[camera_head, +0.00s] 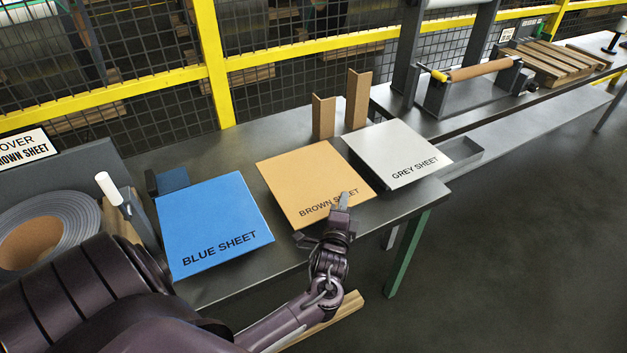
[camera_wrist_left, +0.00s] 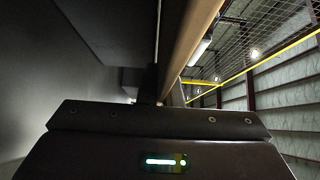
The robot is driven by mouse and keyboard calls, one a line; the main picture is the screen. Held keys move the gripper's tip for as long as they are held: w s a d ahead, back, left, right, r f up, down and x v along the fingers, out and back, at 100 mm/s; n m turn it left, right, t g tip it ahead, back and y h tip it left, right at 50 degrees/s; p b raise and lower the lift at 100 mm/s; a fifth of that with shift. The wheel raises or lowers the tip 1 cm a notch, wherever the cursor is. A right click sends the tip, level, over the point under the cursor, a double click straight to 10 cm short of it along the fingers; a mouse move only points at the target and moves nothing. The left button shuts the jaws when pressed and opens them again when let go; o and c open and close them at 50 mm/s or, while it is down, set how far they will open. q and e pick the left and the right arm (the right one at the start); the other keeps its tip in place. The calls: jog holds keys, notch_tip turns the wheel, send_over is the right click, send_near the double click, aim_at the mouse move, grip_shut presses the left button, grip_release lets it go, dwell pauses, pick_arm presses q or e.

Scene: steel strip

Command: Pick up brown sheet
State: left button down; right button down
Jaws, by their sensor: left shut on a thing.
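The brown sheet (camera_head: 306,182) is a flat tan square labelled "BROWN SHEET", between the blue sheet (camera_head: 212,222) and the grey sheet (camera_head: 398,154) on the steel table. My left gripper (camera_head: 340,203) is at the sheet's front edge, near its right corner, and is shut on it. One finger shows above the sheet and covers part of the label; the lower finger is hidden. In the left wrist view the sheet's brown edge (camera_wrist_left: 190,38) runs up from the gripper body. I cannot tell whether the sheet is lifted. My right gripper is not in view.
The dark steel table (camera_head: 266,136) has bare room behind the sheets. Two brown angle pieces (camera_head: 357,98) stand at the back. A steel coil (camera_head: 45,235) lies at left by a white-tipped post (camera_head: 108,188). A yellow-railed mesh fence (camera_head: 213,62) runs behind.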

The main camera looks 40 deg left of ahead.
pick_arm(q)
jog(key=shift+r+p, duration=2.15)
jog(key=shift+r, duration=0.2)
jog(key=shift+f, duration=0.1)
